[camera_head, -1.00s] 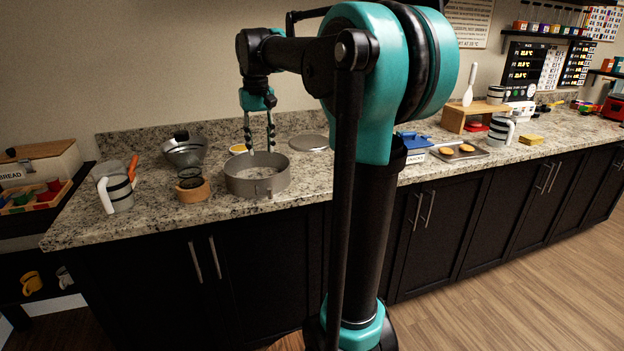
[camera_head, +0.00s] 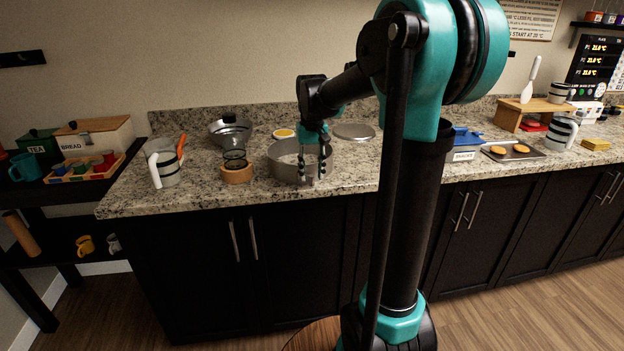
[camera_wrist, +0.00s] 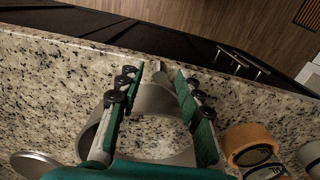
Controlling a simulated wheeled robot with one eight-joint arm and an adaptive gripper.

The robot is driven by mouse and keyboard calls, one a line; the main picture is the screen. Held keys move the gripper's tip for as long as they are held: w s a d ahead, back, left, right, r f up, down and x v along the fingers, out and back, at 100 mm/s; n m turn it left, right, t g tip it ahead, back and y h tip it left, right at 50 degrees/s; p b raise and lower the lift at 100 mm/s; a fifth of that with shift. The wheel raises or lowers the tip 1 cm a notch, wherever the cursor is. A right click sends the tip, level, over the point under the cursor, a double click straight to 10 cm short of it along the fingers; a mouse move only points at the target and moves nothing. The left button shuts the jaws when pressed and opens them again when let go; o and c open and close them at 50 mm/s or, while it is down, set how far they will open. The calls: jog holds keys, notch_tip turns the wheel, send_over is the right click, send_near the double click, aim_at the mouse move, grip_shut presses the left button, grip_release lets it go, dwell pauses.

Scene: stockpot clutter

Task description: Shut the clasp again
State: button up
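A grey metal ring pan (camera_head: 281,156) stands on the granite counter. In the wrist view its wall (camera_wrist: 152,98) curves between my fingers, and a small clasp-like tab (camera_wrist: 160,72) juts toward the counter's front edge. I cannot tell how far the clasp is open. My gripper (camera_head: 315,178) points down at the ring's front right side. In the wrist view my gripper (camera_wrist: 160,72) is open, with one finger on each side of the tab and a gap to each. The fingers hide part of the ring.
A wooden-based jar (camera_head: 237,173) stands left of the ring. A round metal disc (camera_head: 354,132) lies behind it to the right, and a yellow-topped dish (camera_head: 284,134) behind it. The counter between ring and front edge is clear.

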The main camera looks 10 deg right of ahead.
jog(key=shift+f, duration=1.3)
jog(key=shift+c, duration=0.4)
grip_shut()
